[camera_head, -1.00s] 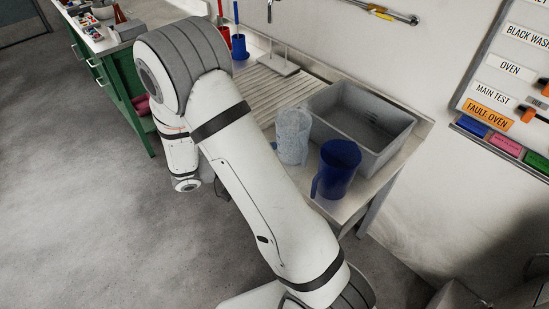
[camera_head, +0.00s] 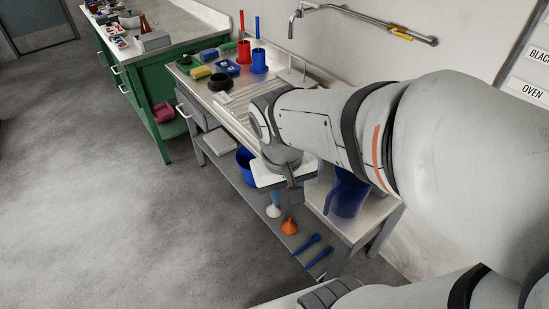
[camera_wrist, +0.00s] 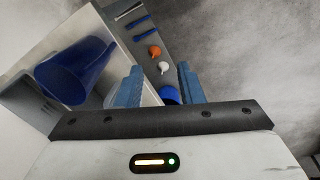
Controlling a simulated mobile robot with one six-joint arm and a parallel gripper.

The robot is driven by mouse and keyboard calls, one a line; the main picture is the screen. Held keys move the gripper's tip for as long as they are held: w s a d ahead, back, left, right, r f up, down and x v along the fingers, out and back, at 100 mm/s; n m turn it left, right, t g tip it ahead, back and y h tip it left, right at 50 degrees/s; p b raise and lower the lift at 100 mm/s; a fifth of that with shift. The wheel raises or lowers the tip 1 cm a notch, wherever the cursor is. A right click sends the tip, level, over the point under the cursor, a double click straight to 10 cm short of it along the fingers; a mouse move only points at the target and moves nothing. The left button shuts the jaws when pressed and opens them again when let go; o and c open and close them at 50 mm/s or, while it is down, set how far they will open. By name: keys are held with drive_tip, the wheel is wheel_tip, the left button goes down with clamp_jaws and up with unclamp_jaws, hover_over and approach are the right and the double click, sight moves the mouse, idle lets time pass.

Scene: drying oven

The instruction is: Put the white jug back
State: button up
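The white jug is not clearly visible now; in the head view my arm covers the spot beside the blue jug where it stood. My gripper (camera_head: 275,190) is at the front edge of the sink bench (camera_head: 350,238), pointing down. In the wrist view my gripper (camera_wrist: 158,70) has its two light-blue fingers well apart, with no clearly held object between them. A pale patch shows beside the left finger; I cannot tell whether it is jug or bench top. The blue jug (camera_head: 347,196) stands on the bench, also in the wrist view (camera_wrist: 75,75), left of the fingers.
The bench's lower shelf holds an orange funnel (camera_head: 289,226), a white funnel (camera_head: 273,211), blue scoops (camera_head: 312,250) and a blue bucket (camera_head: 245,163). Red and blue holders (camera_head: 259,62) and sponges stand at the bench's far end. A green cabinet (camera_head: 165,75) is beyond. The floor at left is clear.

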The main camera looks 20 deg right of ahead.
drive_tip(key=shift+r+t+y, duration=0.6)
drive_tip(key=shift+r+t, duration=0.4)
drive_tip(key=shift+r, duration=0.05)
drive_tip(key=shift+s, duration=0.15)
idle(0.6)
